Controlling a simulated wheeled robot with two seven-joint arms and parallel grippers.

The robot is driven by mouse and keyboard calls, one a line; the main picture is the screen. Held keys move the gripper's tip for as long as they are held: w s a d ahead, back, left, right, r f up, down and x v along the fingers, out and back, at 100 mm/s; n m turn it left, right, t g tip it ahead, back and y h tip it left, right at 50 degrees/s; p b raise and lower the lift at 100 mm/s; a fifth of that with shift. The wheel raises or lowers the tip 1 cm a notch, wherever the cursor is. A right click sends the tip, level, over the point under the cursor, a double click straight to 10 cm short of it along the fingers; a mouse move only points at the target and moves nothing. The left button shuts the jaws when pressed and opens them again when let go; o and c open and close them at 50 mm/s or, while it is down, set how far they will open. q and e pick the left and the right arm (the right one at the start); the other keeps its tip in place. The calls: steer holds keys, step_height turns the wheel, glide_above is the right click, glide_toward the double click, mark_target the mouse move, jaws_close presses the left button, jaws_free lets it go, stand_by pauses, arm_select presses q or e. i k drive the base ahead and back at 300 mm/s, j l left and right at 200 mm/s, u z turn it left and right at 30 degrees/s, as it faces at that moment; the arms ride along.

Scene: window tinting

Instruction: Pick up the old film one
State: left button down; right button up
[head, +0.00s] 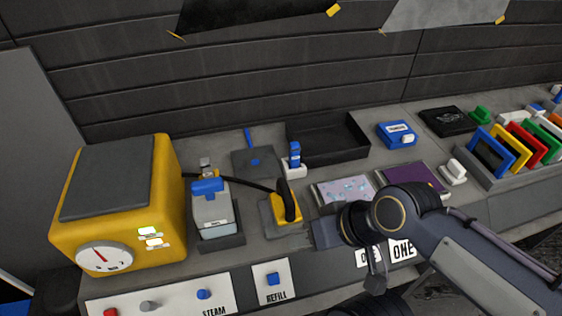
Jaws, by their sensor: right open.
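A panel with a pale pink and blue blotchy film (345,189) lies flat on the workbench, right of the middle. A panel with a purple film (414,177) lies just right of it. I cannot tell for sure which is old film one. A label reading ONE (402,249) is on the bench front below them, partly hidden by my arm. My right gripper (322,235) is open, in front of the blotchy panel near the bench's front edge. It appears empty, and my wrist hides the panel's lower right corner. My left gripper is out of view.
A yellow steam machine (115,200) stands at the left. A spray bottle (212,215) and a yellow tool with a black handle (285,208) stand left of my right gripper. A black tray (328,140) is behind. Coloured frames (505,145) stand in a rack at the right.

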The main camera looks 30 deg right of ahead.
mark_target(349, 189)
steer(key=k+l+z, duration=0.1)
steer(key=l+z, duration=0.85)
